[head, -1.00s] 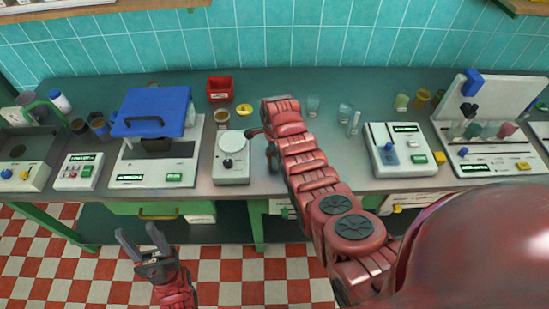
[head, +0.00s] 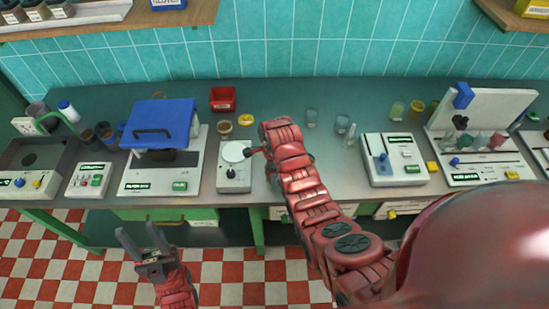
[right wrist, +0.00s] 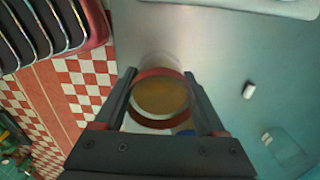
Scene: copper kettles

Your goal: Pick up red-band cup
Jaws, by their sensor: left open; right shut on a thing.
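The red-band cup (right wrist: 162,98) shows in the right wrist view, seen from above, with a red band near its rim and an amber-brown inside. My right gripper (right wrist: 163,82) is shut on it, with one dark finger on each side. In the head view my right forearm hides that gripper and the cup. How high the cup is above the bench cannot be told. My left gripper (head: 143,240) is open and empty, in front of the bench and over the checkered floor.
The bench (head: 290,100) carries a scale-like device (head: 234,178), a blue-lidded machine (head: 158,122), a red bin (head: 222,99), a yellow dish (head: 247,118) and a tan cup (head: 225,128). Clear glasses (head: 341,123) and a white device (head: 394,160) stand right of my right arm.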

